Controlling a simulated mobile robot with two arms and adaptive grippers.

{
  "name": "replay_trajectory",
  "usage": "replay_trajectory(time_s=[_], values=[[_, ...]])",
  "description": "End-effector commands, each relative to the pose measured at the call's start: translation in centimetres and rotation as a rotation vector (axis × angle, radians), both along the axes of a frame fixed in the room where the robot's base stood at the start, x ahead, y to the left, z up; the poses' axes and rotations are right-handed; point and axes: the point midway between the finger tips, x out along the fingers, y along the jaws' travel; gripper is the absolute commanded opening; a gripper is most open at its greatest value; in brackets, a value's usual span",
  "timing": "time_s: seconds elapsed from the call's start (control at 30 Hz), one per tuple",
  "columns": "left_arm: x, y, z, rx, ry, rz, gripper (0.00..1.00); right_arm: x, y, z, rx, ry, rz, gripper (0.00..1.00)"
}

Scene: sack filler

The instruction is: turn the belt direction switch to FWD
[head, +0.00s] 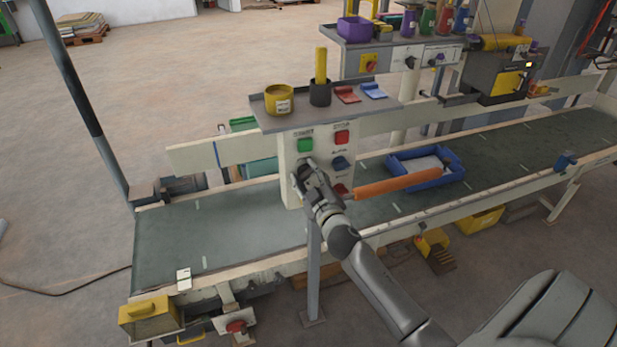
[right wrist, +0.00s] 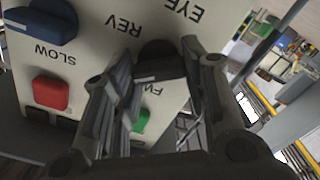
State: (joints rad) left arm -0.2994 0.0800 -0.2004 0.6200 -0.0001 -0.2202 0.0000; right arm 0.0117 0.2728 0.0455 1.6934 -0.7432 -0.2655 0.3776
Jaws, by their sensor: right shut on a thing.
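A pale control panel (head: 318,145) stands over the conveyor in the head view. The black belt direction switch (right wrist: 158,50) is on its face, with the letters REV and part of FWD printed beside it in the right wrist view. My right gripper (head: 304,172) is at the panel's lower left, its fingers shut on the black switch; it also shows in the right wrist view (right wrist: 160,68). The fingers hide much of the knob, so I cannot tell exactly where it points. My left gripper is not in view.
On the same panel are a green button (head: 305,145), a red button (head: 342,137) and a blue knob (head: 340,163). A shelf above holds a yellow pot (head: 279,99) and a dark cup (head: 320,93).

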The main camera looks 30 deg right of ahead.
Motion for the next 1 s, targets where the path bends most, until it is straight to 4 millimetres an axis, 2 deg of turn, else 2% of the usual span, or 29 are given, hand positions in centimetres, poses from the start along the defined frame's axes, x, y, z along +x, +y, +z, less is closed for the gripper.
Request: replay_trajectory(time_s=[0.6,1.0], values=[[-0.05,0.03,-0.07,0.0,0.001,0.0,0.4,0.04,0.15,-0.18,-0.569,0.137,0.001,0.17],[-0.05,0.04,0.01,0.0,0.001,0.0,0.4,0.03,0.18,-0.29,-0.839,0.202,0.001,0.17]])
